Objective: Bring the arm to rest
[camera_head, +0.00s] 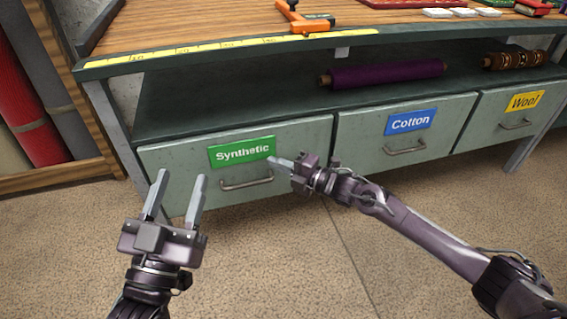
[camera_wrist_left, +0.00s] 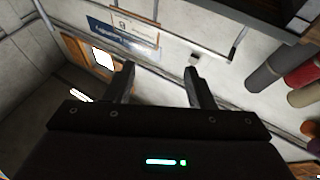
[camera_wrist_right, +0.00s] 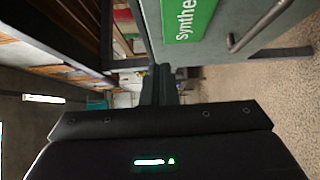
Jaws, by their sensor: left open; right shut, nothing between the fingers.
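My left gripper (camera_head: 178,190) is open and empty, pointing upward at the lower left of the head view. Its two spread fingers also show in the left wrist view (camera_wrist_left: 158,82), with nothing between them. My right arm reaches in from the lower right. My right gripper (camera_head: 272,161) is shut and empty in front of the drawer labelled Synthetic (camera_head: 310,140), close to its handle (camera_head: 247,183). I cannot tell whether the fingertips touch the drawer front. The right wrist view shows the closed fingers (camera_wrist_right: 160,82) beside the green label (camera_wrist_right: 188,16).
A workbench (camera_head: 120,65) holds the Synthetic, Cotton (camera_head: 360,160) and Wool (camera_head: 480,130) drawers, which look closed. A purple roll (camera_head: 385,74) lies on its shelf. An orange tool (camera_head: 300,18) lies on top. Rolled rugs (camera_head: 30,105) stand at the left. The floor in front is clear.

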